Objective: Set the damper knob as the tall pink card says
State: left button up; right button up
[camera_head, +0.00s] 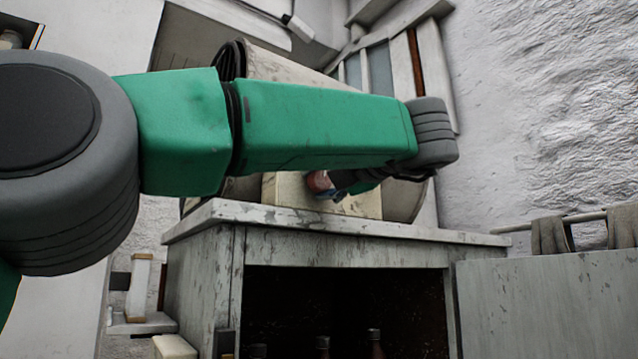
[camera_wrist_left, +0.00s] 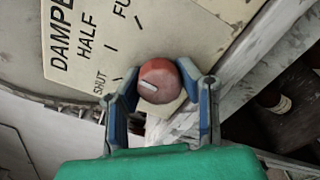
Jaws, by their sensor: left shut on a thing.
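The damper knob (camera_wrist_left: 163,76) is round and red-brown with a pale pointer mark, in front of a cream plate (camera_wrist_left: 85,25) lettered DAMPER, SHUT, HALF and a partly cut-off FU. The pale mark lies at the knob's left, toward the SHUT tick. My left gripper (camera_wrist_left: 160,78) is shut on the knob, one blue finger on each side. In the head view the knob (camera_head: 318,183) shows small at the plate (camera_head: 283,192), with the left gripper (camera_head: 336,187) partly hidden under my green arm. I see no pink card. My right gripper is out of view.
A worn grey cabinet (camera_head: 340,228) stands below, its front open on a dark inside with several bottles (camera_head: 375,340). Grey cloths (camera_head: 550,237) hang on a rail at right. A small wall shelf (camera_head: 140,325) is at left. My left arm crosses the upper view.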

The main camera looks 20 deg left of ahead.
pick_arm(q)
jog(key=m, duration=0.4)
jog(key=shift+d+f+m, duration=0.1)
jog(key=shift+m, duration=1.7)
jog(key=shift+f, duration=0.15)
jog(key=o, duration=1.2)
jog(key=shift+w+d, duration=0.15)
jog(key=shift+w, duration=0.05)
